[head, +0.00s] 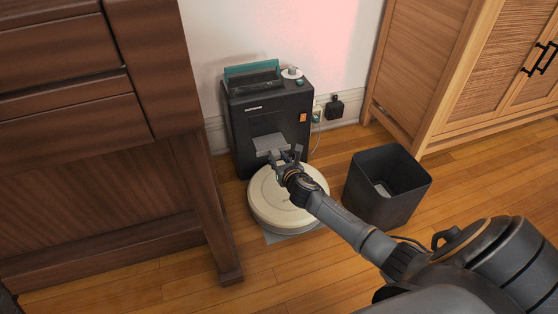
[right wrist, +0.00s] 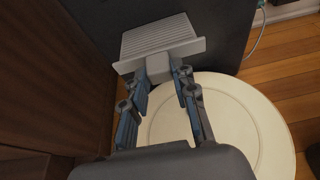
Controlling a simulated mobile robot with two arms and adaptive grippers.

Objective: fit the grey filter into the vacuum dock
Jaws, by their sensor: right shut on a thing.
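The grey filter (head: 269,143) shows as a light grey block at the lower front of the black vacuum dock (head: 242,128). In the right wrist view the filter (right wrist: 158,37) has a ribbed face, a flat flange and a small tab toward me. My right gripper (head: 285,158) is shut on that tab; its fingertips (right wrist: 168,78) lie on either side of it. The filter is up against the dark dock front (right wrist: 225,25); I cannot tell how much of it, if any, is inside. Any opening behind it is hidden. My left gripper is not in view.
A round cream robot vacuum (head: 280,209) lies just below my right gripper. A dark open bin (head: 388,190) stands to the right, with something pale inside. A wooden desk (head: 75,180) is close on the left; a wooden cabinet (head: 425,75) stands at right.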

